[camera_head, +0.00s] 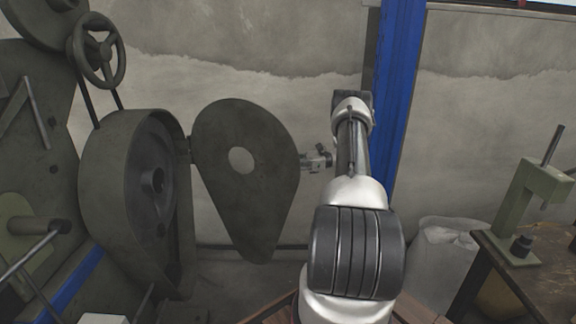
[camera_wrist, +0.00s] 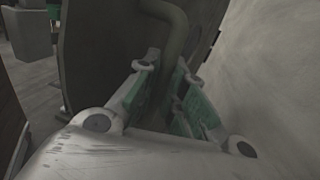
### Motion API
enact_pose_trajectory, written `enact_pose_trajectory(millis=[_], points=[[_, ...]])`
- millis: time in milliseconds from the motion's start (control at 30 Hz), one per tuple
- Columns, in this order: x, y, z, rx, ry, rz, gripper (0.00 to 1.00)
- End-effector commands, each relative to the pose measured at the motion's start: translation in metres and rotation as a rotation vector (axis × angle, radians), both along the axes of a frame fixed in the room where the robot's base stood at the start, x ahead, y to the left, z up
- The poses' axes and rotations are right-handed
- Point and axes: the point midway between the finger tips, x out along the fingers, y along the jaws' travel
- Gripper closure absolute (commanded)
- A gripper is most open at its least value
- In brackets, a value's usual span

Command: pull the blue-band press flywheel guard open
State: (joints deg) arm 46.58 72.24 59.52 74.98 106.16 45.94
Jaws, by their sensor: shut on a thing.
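The flywheel guard (camera_head: 225,205) is a dark grey-green teardrop plate with a pale round hole. In the head view it stands swung out to the right of its round housing (camera_head: 105,190), with the flywheel inside exposed. The blue-band press (camera_head: 40,170) fills the left side, with a blue band (camera_head: 70,285) low on it. My gripper (camera_head: 318,160) is at the guard's right edge, partly hidden behind my arm. In the wrist view my gripper (camera_wrist: 165,75) is shut on the guard's curved handle (camera_wrist: 175,38), with green pads either side. The guard plate (camera_wrist: 95,50) is left of the handle.
A grey wall stands close behind the guard and arm. A blue post (camera_head: 397,100) rises behind my arm. At right are a workbench (camera_head: 535,260) with a small green press (camera_head: 530,195) and a pale sack-like bin (camera_head: 440,260). A handwheel (camera_head: 97,50) is at upper left.

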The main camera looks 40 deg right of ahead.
Motion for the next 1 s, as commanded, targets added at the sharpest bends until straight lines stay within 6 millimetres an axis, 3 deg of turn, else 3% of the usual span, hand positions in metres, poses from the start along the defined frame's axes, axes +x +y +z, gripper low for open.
enact_pose_trajectory(millis=[33,167,533,1000], points=[[0.000,0.000,0.000,0.002,0.002,0.001,0.87],[0.000,0.000,0.000,0.002,0.001,0.000,0.66],[-0.003,-0.005,0.000,0.001,0.000,-0.001,0.66],[-0.041,-0.089,-0.001,0.000,0.001,-0.002,0.66]])
